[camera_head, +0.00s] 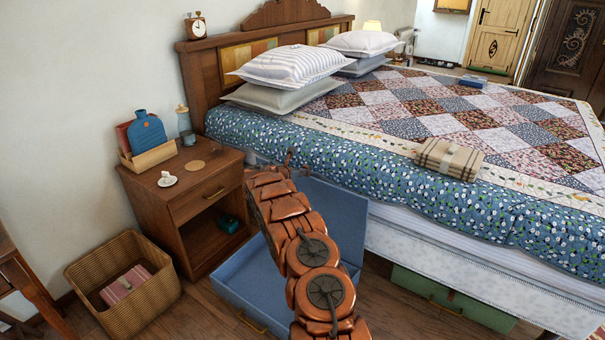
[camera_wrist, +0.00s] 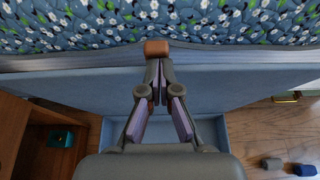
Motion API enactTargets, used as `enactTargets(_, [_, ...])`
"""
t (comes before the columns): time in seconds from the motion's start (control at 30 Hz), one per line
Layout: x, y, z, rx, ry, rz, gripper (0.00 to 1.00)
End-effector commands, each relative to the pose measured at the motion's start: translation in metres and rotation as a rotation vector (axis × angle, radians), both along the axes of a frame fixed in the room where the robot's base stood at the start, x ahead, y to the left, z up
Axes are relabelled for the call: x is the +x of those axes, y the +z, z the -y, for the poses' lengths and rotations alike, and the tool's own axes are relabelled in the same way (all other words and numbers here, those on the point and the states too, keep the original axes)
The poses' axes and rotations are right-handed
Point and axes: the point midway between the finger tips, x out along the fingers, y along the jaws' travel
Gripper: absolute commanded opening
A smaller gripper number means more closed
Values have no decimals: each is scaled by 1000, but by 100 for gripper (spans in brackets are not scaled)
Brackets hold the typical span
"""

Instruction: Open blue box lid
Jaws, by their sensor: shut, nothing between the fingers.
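The blue box (camera_head: 240,290) sits on the floor between the nightstand and the bed, with a brass-coloured handle on its front. Its lid (camera_head: 342,220) is raised and stands steeply along the bed side, so the box is open. In the wrist view the lid (camera_wrist: 235,88) is a wide blue panel, with part of the box's inside (camera_wrist: 212,130) below it. My gripper (camera_wrist: 156,66) is shut and empty near the lid's top edge. My arm hides part of the box and lid in the head view.
The wooden nightstand (camera_head: 205,191) is close on the left, with a wicker basket (camera_head: 140,303) before it. The bed's floral quilt (camera_head: 400,168) overhangs behind the lid. A green box (camera_head: 440,300) is under the bed. Small grey (camera_wrist: 271,164) and blue (camera_wrist: 304,169) objects lie on the floor.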

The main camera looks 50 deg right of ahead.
Motion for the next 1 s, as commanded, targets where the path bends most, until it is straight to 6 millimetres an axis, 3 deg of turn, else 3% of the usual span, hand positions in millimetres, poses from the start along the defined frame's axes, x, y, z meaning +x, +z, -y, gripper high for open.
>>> enactTargets(0.53, [0, -2, -5, -1, 1, 1, 0])
enactTargets(0.93, [-1, -6, -41, -3, 5, 2, 0])
enactTargets(1.0, [-2, 3, -48, -3, 5, 1, 0])
